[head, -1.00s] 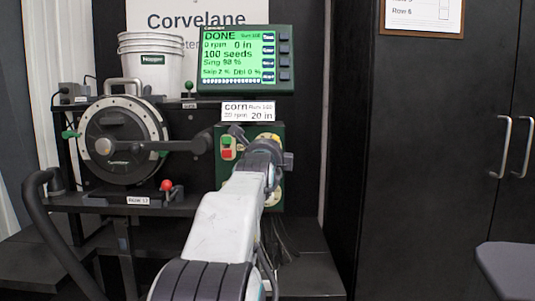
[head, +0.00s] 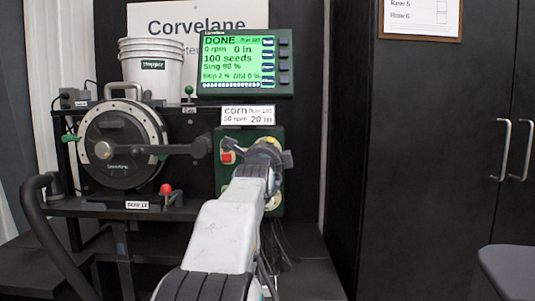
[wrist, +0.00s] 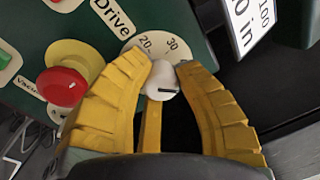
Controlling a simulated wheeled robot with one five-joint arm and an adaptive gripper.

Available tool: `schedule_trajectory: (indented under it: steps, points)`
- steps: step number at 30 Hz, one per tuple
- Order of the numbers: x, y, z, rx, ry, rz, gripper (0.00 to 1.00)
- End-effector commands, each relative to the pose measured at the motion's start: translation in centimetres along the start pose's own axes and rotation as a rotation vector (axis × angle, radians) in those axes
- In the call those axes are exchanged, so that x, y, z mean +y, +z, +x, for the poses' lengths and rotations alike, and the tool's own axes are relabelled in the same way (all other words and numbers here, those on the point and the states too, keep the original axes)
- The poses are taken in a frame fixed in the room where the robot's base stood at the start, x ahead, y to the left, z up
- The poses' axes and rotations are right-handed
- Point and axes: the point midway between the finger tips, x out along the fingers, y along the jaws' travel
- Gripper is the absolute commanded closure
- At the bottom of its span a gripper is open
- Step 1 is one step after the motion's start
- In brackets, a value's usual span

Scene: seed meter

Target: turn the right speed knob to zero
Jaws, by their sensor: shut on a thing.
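In the wrist view, a pale knob (wrist: 161,78) with a dark pointer line sits between the yellow fingertips of my gripper (wrist: 164,72), which is shut on it. Its white dial (wrist: 150,42) carries 20 and 30 and has a "Drive" label beside it; the fingers hide the rest of the scale. The pointer line lies on the knob's lower part in this view. In the head view my gripper (head: 265,150) is at the green control panel (head: 222,185) and hides the knob. The green screen (head: 238,62) reads DONE, 0 rpm, 0 in, 100 seeds.
A red button on a yellow base (wrist: 62,86) is close to the left finger in the wrist view. A white sign (wrist: 245,28) is at the right. In the head view, the round seed meter (head: 122,145) and a red-knobbed lever (head: 165,190) stand left of the panel.

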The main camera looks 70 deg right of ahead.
Motion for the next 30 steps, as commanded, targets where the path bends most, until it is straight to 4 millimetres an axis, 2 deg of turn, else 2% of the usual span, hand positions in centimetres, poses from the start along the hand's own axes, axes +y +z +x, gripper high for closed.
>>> schedule_trajectory:
  steps: [2, 9, 20, 26, 30]
  points:
    - [-0.1, 0.0, 0.0, -0.001, -0.002, 0.0, 0.66]
    - [0.0, 0.0, 0.0, -0.001, -0.001, 0.001, 0.45]
    - [0.0, 0.0, -0.4, -0.001, 0.0, 0.001, 0.44]
    - [-0.1, 0.1, -2.4, -0.001, -0.001, 0.001, 0.44]
    - [-0.2, 0.1, -4.6, -0.001, -0.003, 0.001, 0.44]
